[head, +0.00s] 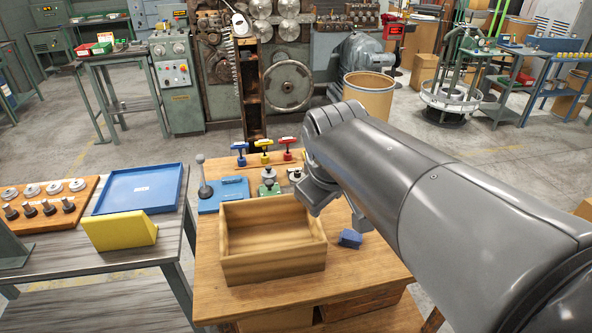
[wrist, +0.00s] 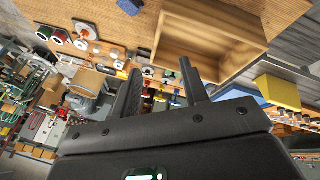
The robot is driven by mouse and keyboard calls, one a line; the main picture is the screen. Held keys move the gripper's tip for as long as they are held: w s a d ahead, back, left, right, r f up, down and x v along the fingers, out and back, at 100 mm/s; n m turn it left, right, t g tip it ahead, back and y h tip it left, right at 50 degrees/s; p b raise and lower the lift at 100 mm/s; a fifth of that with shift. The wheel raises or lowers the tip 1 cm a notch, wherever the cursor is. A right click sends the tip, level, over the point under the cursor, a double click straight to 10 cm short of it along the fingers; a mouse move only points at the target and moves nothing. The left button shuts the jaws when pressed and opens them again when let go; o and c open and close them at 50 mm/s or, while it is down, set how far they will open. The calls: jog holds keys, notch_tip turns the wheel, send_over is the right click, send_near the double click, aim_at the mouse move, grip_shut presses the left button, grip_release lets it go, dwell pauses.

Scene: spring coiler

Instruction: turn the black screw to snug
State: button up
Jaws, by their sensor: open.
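I cannot make out a black screw for certain in either view. In the head view, T-handled tools in blue (head: 239,152), yellow (head: 264,150) and red (head: 287,148) stand at the back of the wooden bench (head: 355,283). A green fixture (head: 268,184) stands in front of them, partly hidden by the box. A blue plate with a grey ball-topped lever (head: 204,180) is to its left. My gripper (wrist: 160,66) is open and empty in the wrist view, its two fingers apart.
An open, empty-looking wooden box (head: 273,268) fills the bench's front middle. A blue block (head: 350,239) lies to its right. The left table holds a blue tray (head: 140,188), a yellow block (head: 120,231) and a wooden rack of dark knobs and discs (head: 55,209).

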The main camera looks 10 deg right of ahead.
jog(key=shift+o, duration=0.3)
jog(key=w+n, duration=0.5)
jog(key=w, duration=0.4)
jog(key=shift+r+g+h, duration=0.25)
jog(key=shift+g+h, duration=0.05)
jog(key=shift+h, duration=0.1)
jog(key=n+g+h, duration=0.1)
jog(key=n, duration=1.5)
send_over(296, 176)
jog(key=s+a, duration=0.2)
jog(key=a, duration=0.1)
notch_tip(296, 176, down, 15)
jog(key=x, duration=1)
jog(key=shift+d+f, duration=0.3)
jog(key=shift+c, duration=0.4)
jog(key=c, duration=0.9)
